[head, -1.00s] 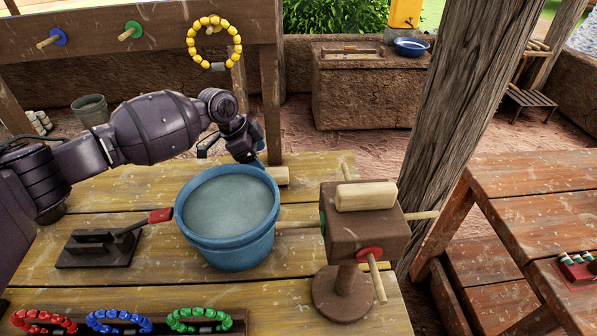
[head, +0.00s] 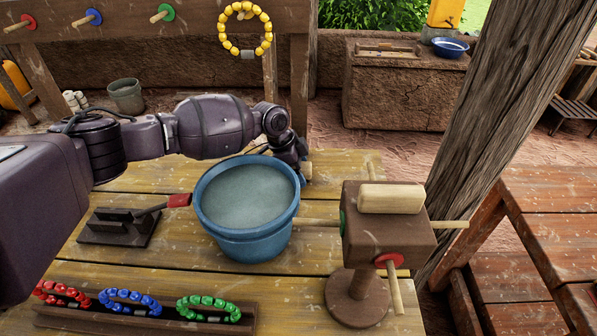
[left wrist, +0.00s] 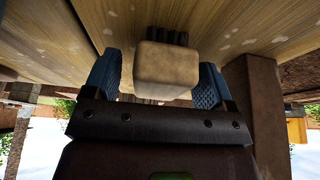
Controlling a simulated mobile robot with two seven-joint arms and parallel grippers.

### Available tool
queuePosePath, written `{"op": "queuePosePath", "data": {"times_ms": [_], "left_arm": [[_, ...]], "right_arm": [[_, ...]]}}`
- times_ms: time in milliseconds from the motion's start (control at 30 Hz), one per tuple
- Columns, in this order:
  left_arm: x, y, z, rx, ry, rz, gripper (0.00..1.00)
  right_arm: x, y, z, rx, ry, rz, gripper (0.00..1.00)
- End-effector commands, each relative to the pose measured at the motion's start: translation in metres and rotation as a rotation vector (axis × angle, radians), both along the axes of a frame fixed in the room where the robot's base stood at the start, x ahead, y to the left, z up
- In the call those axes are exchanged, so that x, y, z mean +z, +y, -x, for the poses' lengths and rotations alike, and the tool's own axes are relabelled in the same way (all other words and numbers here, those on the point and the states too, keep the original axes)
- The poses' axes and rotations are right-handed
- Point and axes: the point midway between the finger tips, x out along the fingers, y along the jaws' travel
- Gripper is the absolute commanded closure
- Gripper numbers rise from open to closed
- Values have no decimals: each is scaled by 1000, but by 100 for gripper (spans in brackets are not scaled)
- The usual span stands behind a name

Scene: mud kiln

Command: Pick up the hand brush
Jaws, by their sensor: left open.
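The hand brush appears to be the pale wooden piece with dark bristles in the left wrist view (left wrist: 167,72). Its blunt end faces the camera, between my open left fingers, with a gap visible on each side. In the head view only a small pale end of it (head: 307,171) shows behind the blue bucket. My left gripper (left wrist: 160,82) is open; in the head view it (head: 303,170) is mostly hidden beyond the bucket's far right rim. I cannot tell whether the fingers touch the brush. My right gripper is not in view.
The blue bucket (head: 247,245) stands close in front of the gripper. A brown block stand (head: 385,235) with pegs is to its right. A dark tool with a red handle (head: 178,200) lies left. A rack of bead rings (head: 80,320) is in front. A post rises at right.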

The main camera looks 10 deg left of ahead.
Motion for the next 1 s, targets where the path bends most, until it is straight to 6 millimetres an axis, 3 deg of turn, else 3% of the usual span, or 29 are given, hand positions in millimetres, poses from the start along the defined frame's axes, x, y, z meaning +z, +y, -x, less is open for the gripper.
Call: {"op": "queuePosePath", "data": {"times_ms": [200,500,567,867,1000], "left_arm": [[1,0,0,-1,-1,0,24],[1,0,0,0,-1,0,70],[1,0,0,0,-1,0,76],[4,-1,0,-1,-1,1,76],[17,-4,-1,-2,-4,2,76]], "right_arm": [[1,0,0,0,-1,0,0],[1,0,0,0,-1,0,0],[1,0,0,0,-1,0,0],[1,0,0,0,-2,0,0],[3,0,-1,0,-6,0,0]]}}
